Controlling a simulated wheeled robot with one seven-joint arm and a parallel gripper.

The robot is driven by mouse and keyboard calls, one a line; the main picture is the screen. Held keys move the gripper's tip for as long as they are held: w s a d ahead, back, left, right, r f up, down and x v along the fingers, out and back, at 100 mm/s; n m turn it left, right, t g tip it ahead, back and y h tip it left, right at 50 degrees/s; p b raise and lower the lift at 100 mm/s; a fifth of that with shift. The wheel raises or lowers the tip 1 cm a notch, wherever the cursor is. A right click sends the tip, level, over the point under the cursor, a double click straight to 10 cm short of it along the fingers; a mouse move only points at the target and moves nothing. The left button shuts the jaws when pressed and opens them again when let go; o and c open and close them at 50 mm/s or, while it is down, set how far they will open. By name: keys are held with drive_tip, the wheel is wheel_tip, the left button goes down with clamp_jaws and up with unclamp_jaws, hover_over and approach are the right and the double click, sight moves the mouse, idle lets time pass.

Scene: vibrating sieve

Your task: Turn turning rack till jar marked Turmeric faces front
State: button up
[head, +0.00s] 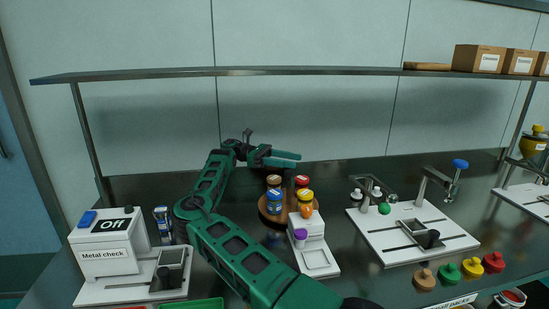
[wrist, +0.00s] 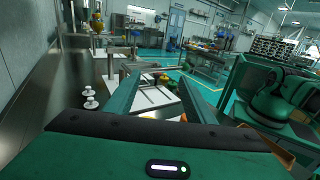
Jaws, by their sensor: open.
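The turning rack (head: 265,212) is a round wooden disc on the dark bench, near the middle of the head view. It bears several small jars: a brown-lidded jar (head: 274,181) and a red-lidded jar (head: 302,181) at the back, a blue jar (head: 274,198) at the front left and a yellow-lidded jar (head: 305,195) at the right. Their labels are too small to read, so I cannot tell which is Turmeric. My gripper (head: 285,159) is above and behind the rack, apart from the jars. In the wrist view my gripper (wrist: 160,85) is open and empty.
A white device (head: 313,250) with orange and purple knobs stands close in front of the rack, hiding part of it. A metal check machine (head: 107,250) stands at left, a white sieve-like station (head: 405,235) at right. A shelf (head: 230,72) runs overhead.

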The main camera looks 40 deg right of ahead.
drive_tip(key=a+r, duration=0.4)
drive_tip(key=a, duration=0.2)
drive_tip(key=shift+a, duration=0.4)
